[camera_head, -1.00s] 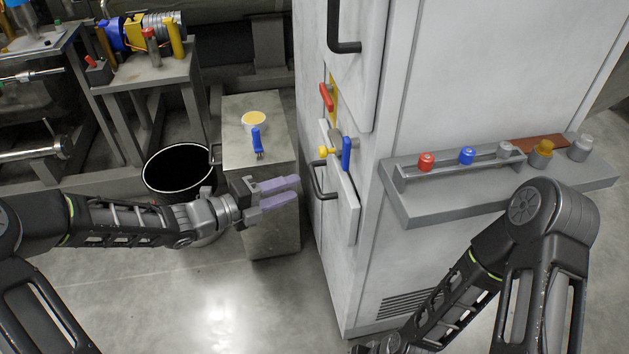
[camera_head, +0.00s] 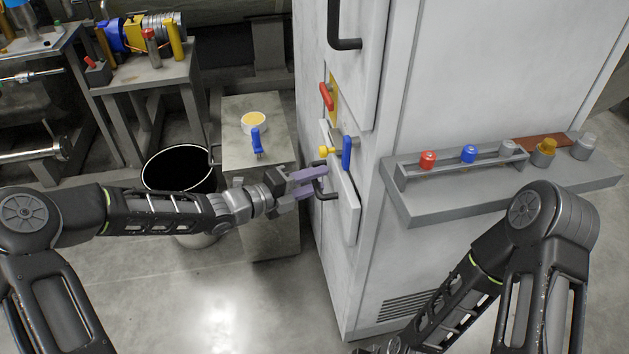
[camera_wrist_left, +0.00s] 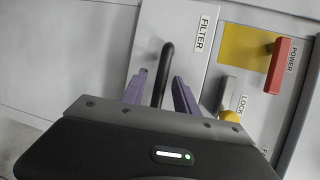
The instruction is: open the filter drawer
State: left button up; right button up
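The filter drawer (camera_head: 348,212) is a pale front panel low on the white cabinet, flush or nearly so with it. Its black bar handle (camera_head: 322,168) sticks out to the left. In the left wrist view, the drawer front (camera_wrist_left: 186,38) carries the word FILTER, and the handle (camera_wrist_left: 166,68) stands between the two purple fingers. My left gripper (camera_head: 315,182) is open around the handle, with a gap on both sides in the wrist view (camera_wrist_left: 160,92). My right gripper is out of view; only its arm shows at the right.
Above the drawer are a blue lever (camera_head: 346,153), a yellow knob (camera_head: 327,151) and a red power handle (camera_head: 326,96). A shelf (camera_head: 440,207) with coloured knobs juts out at right. A grey pedestal (camera_head: 238,150) and black bucket (camera_head: 165,165) stand at left.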

pick_arm(q)
jog(key=shift+c, duration=0.3)
grip_shut()
dwell(1.1)
